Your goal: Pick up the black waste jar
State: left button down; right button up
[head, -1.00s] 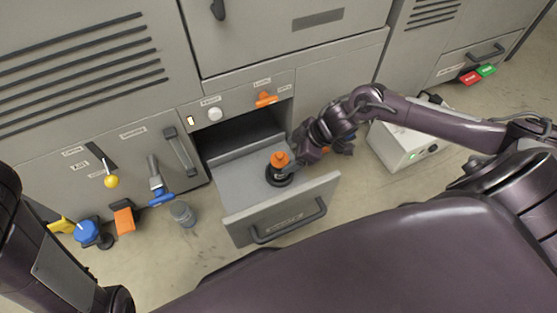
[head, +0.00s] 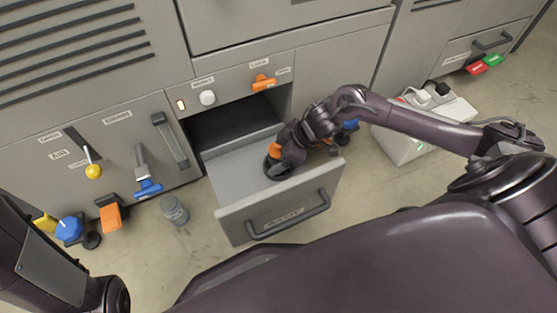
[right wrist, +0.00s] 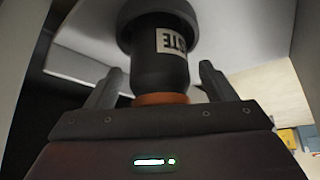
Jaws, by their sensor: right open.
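The black waste jar (head: 271,170) with an orange cap (head: 275,150) stands in the open grey drawer (head: 225,190). My right gripper (head: 280,162) is at the jar and hides part of it. In the right wrist view the jar (right wrist: 158,62) shows with a white label, between the two fingers (right wrist: 160,85) of the open gripper. The orange part is close to the palm. Small gaps show between the fingers and the jar. My left gripper is out of view.
The drawer front with its handle (head: 290,218) sticks out toward me. A grey bottle (head: 175,210) stands on the floor left of the drawer. A white box (head: 405,145) with plugs is to the right.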

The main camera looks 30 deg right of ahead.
jog(key=c, duration=1.3)
jog(key=shift+o, duration=0.2)
